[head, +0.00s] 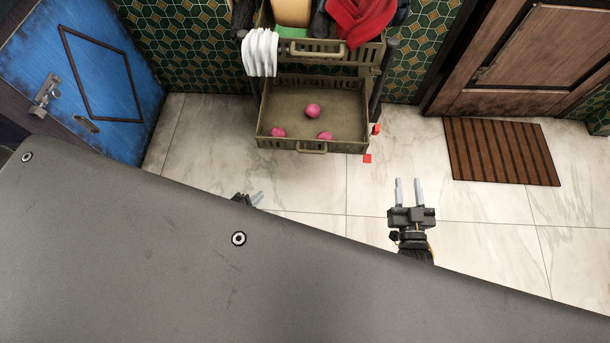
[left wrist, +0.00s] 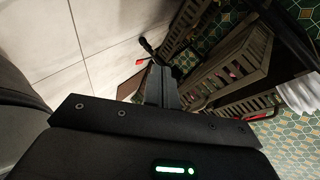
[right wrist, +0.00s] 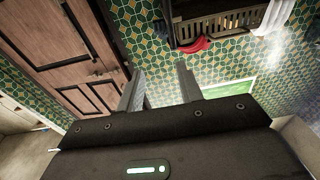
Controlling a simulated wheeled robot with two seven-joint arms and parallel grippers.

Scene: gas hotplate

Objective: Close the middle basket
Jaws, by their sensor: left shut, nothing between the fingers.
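A basket rack stands against the tiled wall in the head view. A basket (head: 265,118) with three pink balls (head: 313,110) in it is pulled out toward me, with a handle (head: 311,148) on its front. Above it is an upper basket (head: 345,50) filled with clothes. I cannot tell for certain which tier is the middle one. The left wrist view shows slatted baskets (left wrist: 235,62) at its right. My left gripper (head: 259,197) is shut and empty, in front of the rack and apart from it, partly hidden. My right gripper (head: 409,182) is open and empty, right of the pulled-out basket.
White cloth (head: 261,52) hangs over the upper basket's left side, and a red cloth (head: 360,20) lies at its right. Red pieces (head: 367,158) show at the rack's lower right. A blue door (head: 85,75) is left; a brown mat (head: 500,150) lies right. Tiled floor between is clear.

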